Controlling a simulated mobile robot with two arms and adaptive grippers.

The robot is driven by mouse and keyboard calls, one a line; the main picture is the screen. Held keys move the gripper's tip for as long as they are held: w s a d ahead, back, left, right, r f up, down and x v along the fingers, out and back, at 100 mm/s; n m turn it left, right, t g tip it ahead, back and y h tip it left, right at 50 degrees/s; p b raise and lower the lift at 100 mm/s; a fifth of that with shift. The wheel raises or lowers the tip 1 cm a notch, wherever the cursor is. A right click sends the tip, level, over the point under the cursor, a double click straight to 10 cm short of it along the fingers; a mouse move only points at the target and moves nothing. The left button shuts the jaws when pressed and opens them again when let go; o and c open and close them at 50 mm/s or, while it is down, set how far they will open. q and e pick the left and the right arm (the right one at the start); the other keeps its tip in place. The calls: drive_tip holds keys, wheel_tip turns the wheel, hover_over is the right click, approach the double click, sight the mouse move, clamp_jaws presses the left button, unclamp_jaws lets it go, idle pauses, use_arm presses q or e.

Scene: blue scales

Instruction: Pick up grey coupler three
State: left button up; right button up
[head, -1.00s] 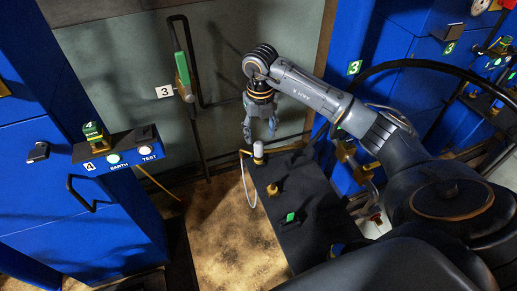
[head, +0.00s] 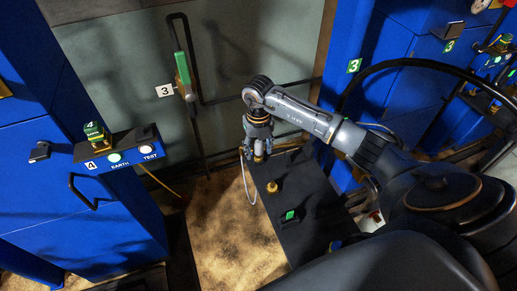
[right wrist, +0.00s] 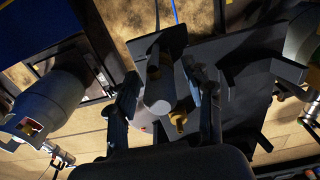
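The grey coupler (right wrist: 158,92) is a pale grey cylinder standing on the dark bench (head: 300,235), near its far left corner. My right gripper (head: 255,152) has come down over it, pointing downward, and hides most of it in the head view. In the right wrist view the two fingers of my right gripper (right wrist: 162,75) are spread, one on each side of the coupler, with gaps visible between fingers and cylinder. The gripper is open. A thin pale cable loop (head: 246,180) hangs at the bench's left edge. My left gripper is out of view.
A brass fitting (head: 273,186) and a green-marked part (head: 290,215) sit on the bench closer to me. A blue cabinet (head: 70,200) with a panel marked 4 stands left. A blue cabinet marked 3 (head: 354,66) stands right. Bare floor (head: 220,225) lies left of the bench.

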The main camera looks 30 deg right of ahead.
clamp_jaws()
drive_tip(key=shift+r, duration=0.15)
